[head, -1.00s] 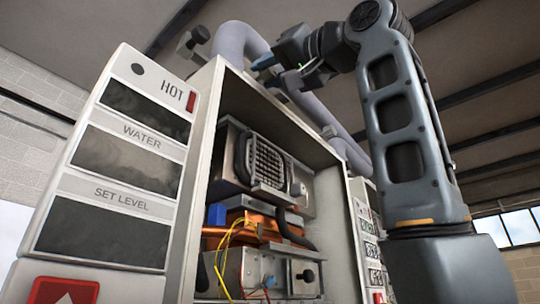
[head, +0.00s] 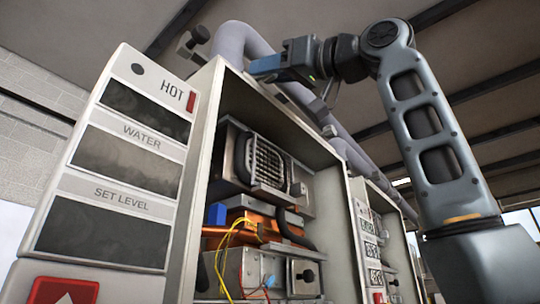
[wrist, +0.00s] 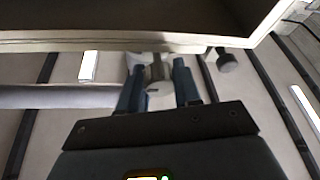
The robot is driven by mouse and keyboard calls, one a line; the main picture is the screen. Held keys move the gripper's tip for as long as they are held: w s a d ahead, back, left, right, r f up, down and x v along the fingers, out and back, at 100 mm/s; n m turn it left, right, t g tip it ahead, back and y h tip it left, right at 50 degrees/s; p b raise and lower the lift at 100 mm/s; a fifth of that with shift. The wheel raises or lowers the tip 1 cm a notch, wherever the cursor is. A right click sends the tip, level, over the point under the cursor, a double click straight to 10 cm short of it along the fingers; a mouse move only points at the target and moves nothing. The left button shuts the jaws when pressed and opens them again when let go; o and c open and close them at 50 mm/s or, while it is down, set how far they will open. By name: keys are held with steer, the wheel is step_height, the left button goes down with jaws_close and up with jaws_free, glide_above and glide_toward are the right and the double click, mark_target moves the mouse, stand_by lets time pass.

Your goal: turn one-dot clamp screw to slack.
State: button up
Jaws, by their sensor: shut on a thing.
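My gripper (head: 262,68) is at the top front of the open heater cabinet (head: 208,100), beside the grey pipe (head: 232,40). In the wrist view my gripper's blue fingers (wrist: 157,78) stand on either side of a small grey clamp screw (wrist: 154,72) and are shut on it. A short mark shows on its face. I cannot make out any dots. Another dark knob (wrist: 227,61) shows to the right in the wrist view, apart from the fingers. In the head view a dark knob on a stem (head: 200,36) sits above the cabinet's left corner.
The cabinet's top edge (wrist: 130,44) runs close above the fingers in the wrist view. The pipe (wrist: 60,97) runs in from the left. A control panel (head: 115,165) stands at left in the head view. Yellow wires (head: 222,255) hang inside the cabinet. A second unit (head: 375,240) stands at right.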

steer(key=shift+n+g, duration=0.7)
steer(key=shift+n, duration=0.8)
steer(key=o, duration=1.1)
steer(key=shift+c, duration=0.2)
